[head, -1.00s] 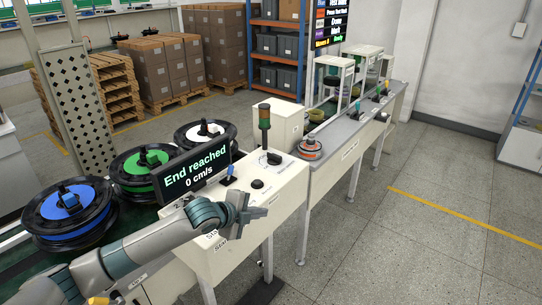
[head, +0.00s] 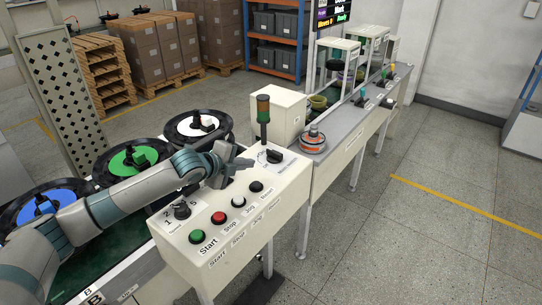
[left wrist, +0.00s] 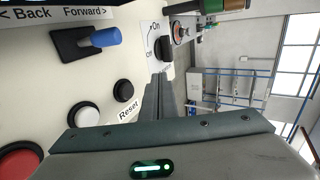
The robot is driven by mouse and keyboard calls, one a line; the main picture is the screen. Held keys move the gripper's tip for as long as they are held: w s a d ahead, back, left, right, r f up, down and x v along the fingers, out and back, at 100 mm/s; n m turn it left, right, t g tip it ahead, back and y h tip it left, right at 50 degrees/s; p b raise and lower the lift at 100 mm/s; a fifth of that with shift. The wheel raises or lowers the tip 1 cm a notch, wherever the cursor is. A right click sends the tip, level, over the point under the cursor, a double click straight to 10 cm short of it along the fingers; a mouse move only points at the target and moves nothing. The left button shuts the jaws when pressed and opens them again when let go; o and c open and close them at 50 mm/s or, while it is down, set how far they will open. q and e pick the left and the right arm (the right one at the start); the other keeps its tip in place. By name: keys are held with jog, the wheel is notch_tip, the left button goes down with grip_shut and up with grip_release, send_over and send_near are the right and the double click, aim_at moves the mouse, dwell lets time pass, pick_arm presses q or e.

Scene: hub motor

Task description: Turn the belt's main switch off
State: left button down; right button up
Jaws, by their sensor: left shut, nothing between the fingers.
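The main switch is a black rotary knob (head: 273,157) at the far end of the white control panel (head: 285,190). In the left wrist view the knob (left wrist: 163,49) sits beside On and Off labels; I cannot tell clearly which one it points to. My left gripper (head: 246,164) is over the panel, just left of the knob in the head view. Its fingers (left wrist: 159,76) are shut and empty, with their tips just short of the knob and apparently apart from it. My right gripper is out of view.
Green start (head: 197,237), red stop (head: 218,218), white jog (head: 238,201) and black reset (head: 255,187) buttons line the panel. A blue-handled Back/Forward lever (left wrist: 103,38) stands near my left gripper. A signal lamp (head: 263,108) rises behind the knob.

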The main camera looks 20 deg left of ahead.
pick_arm(q)
jog(key=shift+w+d+f, duration=0.1)
jog(key=shift+w+f, duration=0.2)
jog(key=shift+w, duration=0.25)
jog(key=p, duration=0.5)
send_near(277, 157)
jog(key=x, duration=0.4)
jog(key=shift+f, duration=0.25)
jog(key=shift+w+d+f, duration=0.1)
jog(key=shift+w+d, duration=0.25)
jog(key=shift+w, duration=0.4)
jog(key=shift+w+d+f, duration=0.1)
